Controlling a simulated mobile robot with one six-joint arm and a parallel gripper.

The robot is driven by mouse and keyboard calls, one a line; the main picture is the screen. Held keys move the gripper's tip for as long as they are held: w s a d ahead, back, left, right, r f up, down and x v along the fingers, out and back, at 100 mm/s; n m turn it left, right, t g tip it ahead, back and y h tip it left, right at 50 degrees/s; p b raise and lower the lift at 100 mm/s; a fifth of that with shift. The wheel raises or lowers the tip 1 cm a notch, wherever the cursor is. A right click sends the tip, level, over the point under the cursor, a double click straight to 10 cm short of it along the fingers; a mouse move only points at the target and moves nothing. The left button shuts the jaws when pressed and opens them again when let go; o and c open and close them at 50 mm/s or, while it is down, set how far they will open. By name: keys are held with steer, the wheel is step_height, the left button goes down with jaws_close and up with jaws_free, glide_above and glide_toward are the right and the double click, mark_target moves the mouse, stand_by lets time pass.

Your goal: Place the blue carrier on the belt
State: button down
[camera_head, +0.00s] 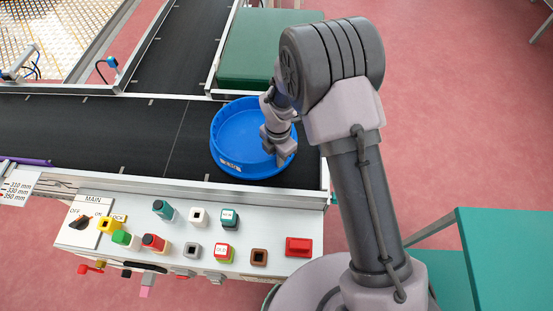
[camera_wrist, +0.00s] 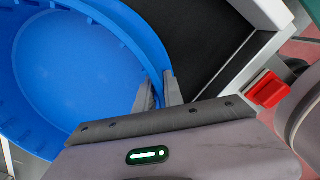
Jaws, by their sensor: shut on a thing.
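The blue carrier (camera_head: 240,135), a round shallow tray with a pale label on its near side, is over the right end of the black belt (camera_head: 110,130). I cannot tell whether its base touches the belt. My gripper (camera_head: 283,155) is at the carrier's right side, shut on its rim. In the wrist view the carrier (camera_wrist: 75,70) fills the left part, and its wall runs between the two fingers of my gripper (camera_wrist: 160,95). The carrier looks level and empty.
A control panel (camera_head: 180,260) with colored knobs and a red button (camera_head: 298,247) runs along the belt's near side. A green block (camera_head: 250,68) stands behind the carrier. A second belt (camera_head: 180,45) leads away at the back. The belt left of the carrier is mostly clear.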

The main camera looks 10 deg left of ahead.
steer(key=shift+w, duration=0.15)
steer(key=shift+f, duration=0.15)
steer(key=c, duration=1.5)
jaws_free()
steer(key=shift+o, duration=0.2)
